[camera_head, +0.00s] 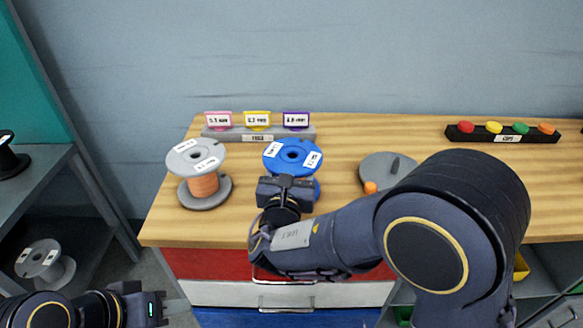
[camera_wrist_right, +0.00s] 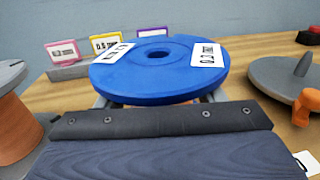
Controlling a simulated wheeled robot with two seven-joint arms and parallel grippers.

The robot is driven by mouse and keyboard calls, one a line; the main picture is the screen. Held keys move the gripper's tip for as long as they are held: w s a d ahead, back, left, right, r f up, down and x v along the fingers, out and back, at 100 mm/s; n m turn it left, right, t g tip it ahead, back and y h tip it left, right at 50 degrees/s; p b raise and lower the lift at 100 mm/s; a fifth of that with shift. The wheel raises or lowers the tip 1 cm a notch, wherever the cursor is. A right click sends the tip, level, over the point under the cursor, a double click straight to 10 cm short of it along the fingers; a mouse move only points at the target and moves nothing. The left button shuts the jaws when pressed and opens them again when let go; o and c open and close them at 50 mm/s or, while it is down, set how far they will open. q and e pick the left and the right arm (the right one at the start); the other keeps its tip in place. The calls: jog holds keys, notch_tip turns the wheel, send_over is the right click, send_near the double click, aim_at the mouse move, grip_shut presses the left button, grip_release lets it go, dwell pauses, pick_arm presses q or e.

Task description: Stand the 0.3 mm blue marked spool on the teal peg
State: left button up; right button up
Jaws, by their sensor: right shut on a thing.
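In the right wrist view, the blue spool (camera_wrist_right: 155,78) has a label that seems to read 0.3 mm. My right gripper (camera_head: 287,186) is shut on the spool below the top flange, from the front. The spool's core is mostly hidden, and I cannot tell whether its base touches the table. My left gripper (camera_head: 172,304) is low at the left, away from the table; its jaw opening is unclear. I can make out no teal peg.
A grey spool with copper winding (camera_head: 203,186) stands left of the blue one. Behind is a rack (camera_head: 259,133) with pink, yellow and purple tags. Right are a grey disc with an upright peg (camera_head: 388,163) and a black rack of coloured caps (camera_head: 503,134). Shelves at left hold spools.

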jog(key=shift+f, duration=0.15)
jog(key=o, duration=1.5)
jog(key=shift+s+a, duration=0.15)
jog(key=shift+s, duration=1.15)
jog(key=shift+s+a, duration=0.2)
jog(key=shift+s, duration=1.05)
jog(key=shift+s+a, duration=0.15)
jog(key=shift+s, duration=1.15)
